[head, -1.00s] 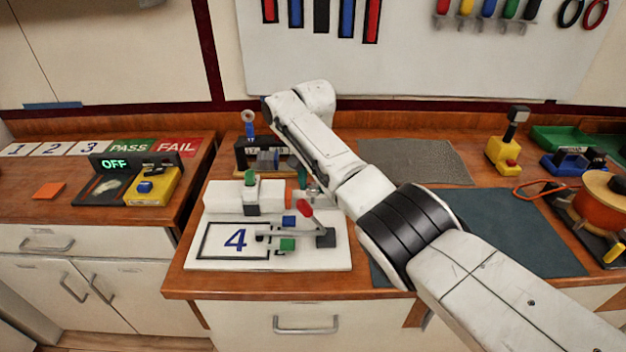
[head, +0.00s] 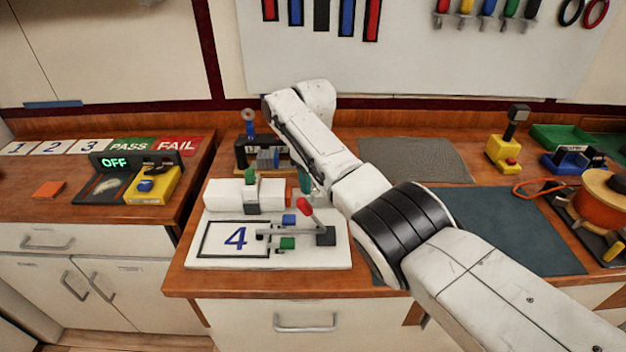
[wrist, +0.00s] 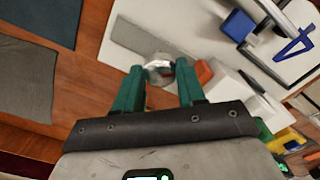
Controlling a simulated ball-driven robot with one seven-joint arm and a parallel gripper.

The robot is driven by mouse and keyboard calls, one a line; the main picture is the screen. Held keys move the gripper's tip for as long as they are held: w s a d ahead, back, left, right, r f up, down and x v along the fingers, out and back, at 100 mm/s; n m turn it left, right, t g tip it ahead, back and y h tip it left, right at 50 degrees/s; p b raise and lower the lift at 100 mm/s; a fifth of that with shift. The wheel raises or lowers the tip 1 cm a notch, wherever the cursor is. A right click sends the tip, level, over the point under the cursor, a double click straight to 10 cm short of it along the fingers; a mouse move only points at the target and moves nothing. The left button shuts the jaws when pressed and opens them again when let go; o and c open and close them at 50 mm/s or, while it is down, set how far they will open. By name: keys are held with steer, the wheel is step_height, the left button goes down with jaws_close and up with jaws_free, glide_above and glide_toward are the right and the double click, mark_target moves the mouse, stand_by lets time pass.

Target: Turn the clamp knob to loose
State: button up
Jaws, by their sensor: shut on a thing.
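In the wrist view, the clamp knob (wrist: 159,70), a small shiny metallic piece, sits between the two green fingertips of my gripper (wrist: 160,82). My gripper is shut on it. The knob lies beside a red-orange part (wrist: 204,72) on the white board's fixture. In the head view, a green finger of my gripper (head: 304,182) shows behind the right end of the white fixture block (head: 262,194); the knob is mostly hidden there by my arm. I cannot read the knob's setting.
The white board (head: 215,262) carries a "4" card, a red-tipped lever (head: 304,207) and blue and green blocks. A motor-like device (head: 265,158) stands behind. Grey and dark mats (head: 510,230) lie to the right. A tester marked OFF (head: 115,163) stands left.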

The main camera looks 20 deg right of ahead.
mark_target(313, 184)
steer(key=n, duration=0.4)
steer(key=shift+n, duration=0.3)
steer(key=n, duration=0.4)
steer(key=shift+n, duration=0.3)
steer(key=o, duration=1.1)
steer(key=shift+c, duration=0.2)
steer(key=shift+r, duration=0.1)
step_height(313, 184, up, 11)
steer(key=b, duration=0.1)
steer(key=shift+f, duration=0.2)
steer(key=shift+r, duration=0.1)
